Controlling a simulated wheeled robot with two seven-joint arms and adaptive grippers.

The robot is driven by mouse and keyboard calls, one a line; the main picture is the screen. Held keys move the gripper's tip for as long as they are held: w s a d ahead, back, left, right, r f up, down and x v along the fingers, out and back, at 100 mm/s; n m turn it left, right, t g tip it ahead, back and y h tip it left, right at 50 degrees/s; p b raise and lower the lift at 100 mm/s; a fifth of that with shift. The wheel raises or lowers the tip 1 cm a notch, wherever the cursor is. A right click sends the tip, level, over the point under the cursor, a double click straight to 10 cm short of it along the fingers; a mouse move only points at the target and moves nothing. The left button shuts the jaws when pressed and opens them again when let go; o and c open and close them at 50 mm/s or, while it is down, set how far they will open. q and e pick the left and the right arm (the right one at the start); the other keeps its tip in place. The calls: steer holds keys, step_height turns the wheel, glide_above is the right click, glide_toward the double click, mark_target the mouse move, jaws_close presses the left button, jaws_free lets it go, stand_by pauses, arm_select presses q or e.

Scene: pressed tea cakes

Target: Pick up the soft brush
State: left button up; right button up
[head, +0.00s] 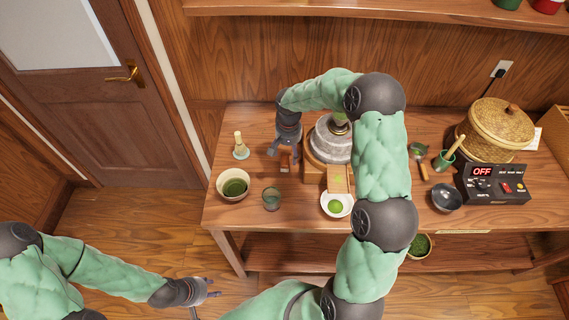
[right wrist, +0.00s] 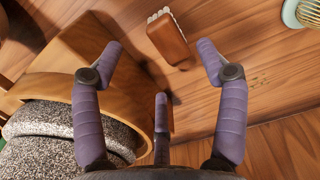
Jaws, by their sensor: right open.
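The soft brush, a brown wooden block with a fringe of white bristles, lies on the table in the right wrist view (right wrist: 168,40). In the head view the soft brush (head: 284,163) is a small brown shape beside the mill, partly hidden by my right gripper. My right gripper (head: 282,153) is open and points down at the table. In the right wrist view its fingertips (right wrist: 160,49) are spread with the brush between and slightly beyond them, not gripped. My left gripper (head: 212,288) hangs low at the left, away from the table; its finger opening is too small to judge.
The stone mill (head: 331,138) on its wooden base stands close to my right gripper. A white saucer (head: 347,202) sits in front of the mill.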

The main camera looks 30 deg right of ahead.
mark_target(287, 160)
steer(key=shift+w+a+f+b, duration=0.1)
steer(key=shift+f+b, duration=0.15)
steer(key=shift+f, duration=1.2)
steer(key=shift+w+f+b, duration=0.1)
steer(key=shift+f+b, duration=0.15)
steer(key=shift+f, duration=1.2)
steer(key=c, duration=1.2)
